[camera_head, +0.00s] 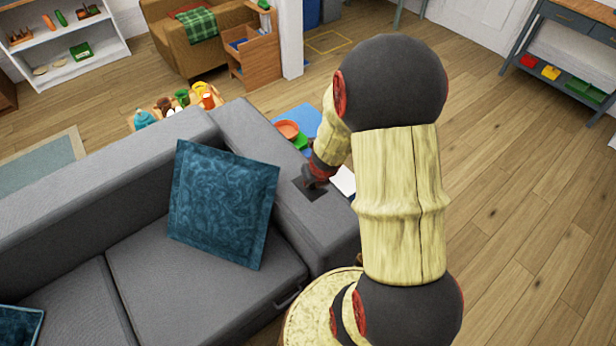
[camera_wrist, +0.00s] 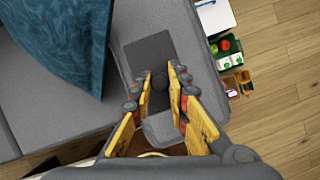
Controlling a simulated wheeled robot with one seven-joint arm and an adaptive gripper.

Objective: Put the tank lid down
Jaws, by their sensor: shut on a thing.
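The tank lid (camera_wrist: 148,55) is a flat dark grey rectangle with a round dark knob, seen in the wrist view over the sofa's grey armrest. My gripper (camera_wrist: 163,77) has its yellow fingers shut on the knob, one on each side. In the head view the lid (camera_head: 300,193) shows as a dark patch at the top of the armrest (camera_head: 325,232), under my gripper (camera_head: 312,182). It looks flat against the armrest; I cannot tell whether it touches or is slightly above. My gripper hides part of it.
A teal cushion (camera_head: 222,205) leans on the grey sofa left of the armrest. Beyond the armrest, low down, are a blue mat (camera_head: 300,118) with an orange bowl (camera_head: 287,129) and a green tray (camera_wrist: 233,50) of small items. Open wooden floor lies to the right.

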